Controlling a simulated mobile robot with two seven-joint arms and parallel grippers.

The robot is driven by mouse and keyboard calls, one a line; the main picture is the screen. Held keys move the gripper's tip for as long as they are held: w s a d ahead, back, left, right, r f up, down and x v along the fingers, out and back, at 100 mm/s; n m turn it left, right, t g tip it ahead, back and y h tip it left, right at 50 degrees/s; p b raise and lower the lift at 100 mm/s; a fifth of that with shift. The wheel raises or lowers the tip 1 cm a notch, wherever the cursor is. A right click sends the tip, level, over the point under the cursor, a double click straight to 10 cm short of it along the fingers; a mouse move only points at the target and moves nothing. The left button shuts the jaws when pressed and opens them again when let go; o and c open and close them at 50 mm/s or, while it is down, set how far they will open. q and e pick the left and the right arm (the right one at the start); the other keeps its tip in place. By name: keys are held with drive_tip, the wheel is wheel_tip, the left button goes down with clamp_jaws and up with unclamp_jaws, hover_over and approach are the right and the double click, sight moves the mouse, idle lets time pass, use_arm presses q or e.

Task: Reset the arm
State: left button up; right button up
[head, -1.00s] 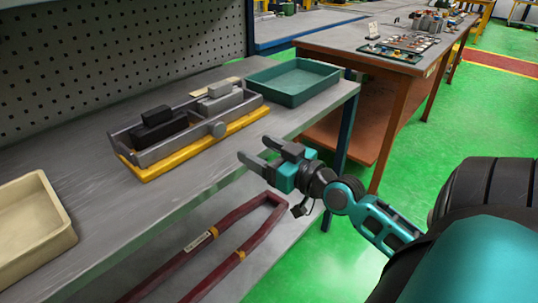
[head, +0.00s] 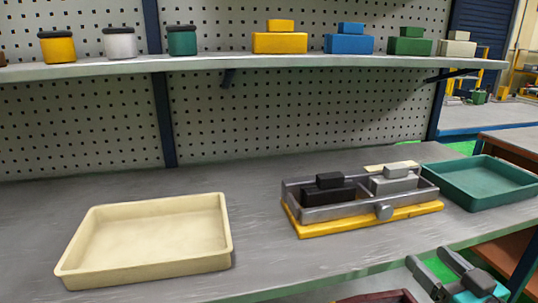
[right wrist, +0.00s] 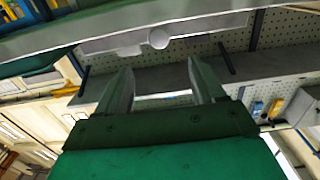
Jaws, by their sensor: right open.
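My right gripper (head: 428,256) is at the bottom right of the head view, by the front edge of the grey workbench (head: 300,268). Its two dark fingers are apart with nothing between them. Part of its arm is cut off by the frame. In the right wrist view my right gripper (right wrist: 158,68) also shows open and empty, its fingers pointing toward the bench and pegboard. My left gripper is in no view.
On the bench are a cream tray (head: 76,240), a grey fixture on a yellow base (head: 330,229) holding a black and a grey block, and a teal tray (head: 448,188). A shelf (head: 215,64) above carries jars and coloured blocks. Bare bench lies between tray and fixture.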

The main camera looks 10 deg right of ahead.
drive_tip(key=s+a+f+g+p, duration=0.3)
drive_tip(key=s+a+f, duration=0.1)
drive_tip(key=a+f, duration=0.4)
drive_tip(key=s+a+f+n+g+p, duration=0.1)
drive_tip(key=s+a+f+g+p, duration=0.3)
drive_tip(key=a+f, duration=0.4)
drive_tip(key=shift+s+a+f+n+y, duration=0.35)
drive_tip(key=shift+s+a, duration=0.2)
drive_tip(key=shift+a, duration=0.65)
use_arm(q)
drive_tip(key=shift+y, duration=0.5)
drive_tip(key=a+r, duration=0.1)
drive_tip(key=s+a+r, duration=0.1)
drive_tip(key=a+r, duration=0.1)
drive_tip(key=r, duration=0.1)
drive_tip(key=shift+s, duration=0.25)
use_arm(e)
drive_tip(key=shift+f, duration=0.1)
drive_tip(key=shift+c, duration=0.3)
